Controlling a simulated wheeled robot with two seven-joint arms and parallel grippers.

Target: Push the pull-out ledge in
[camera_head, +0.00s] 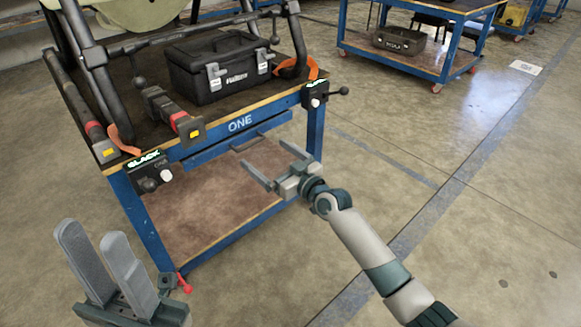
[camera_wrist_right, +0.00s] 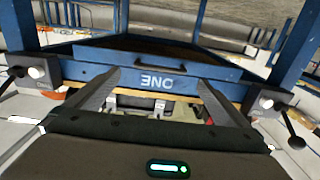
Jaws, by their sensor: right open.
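The pull-out ledge (camera_head: 210,153) is a blue bar under the workbench's front panel (camera_head: 272,109) marked ONE. It has a dark handle and also shows in the right wrist view (camera_wrist_right: 110,57), which is upside down. How far it sticks out is hard to tell. My right gripper (camera_head: 263,155) is open and empty, with its fingers pointing at the bench front near the handle; contact cannot be made out. Its two fingers also show in the right wrist view (camera_wrist_right: 157,84). My left gripper (camera_head: 91,232) is open and empty at the lower left, in front of the bench.
A black toolbox (camera_head: 225,75) and dark drone legs stand on the bench top. Black clamps with levers sit at both front corners (camera_head: 150,174). A brown lower shelf (camera_head: 215,205) lies below. A second blue bench (camera_head: 400,60) stands behind. The floor at the right is clear.

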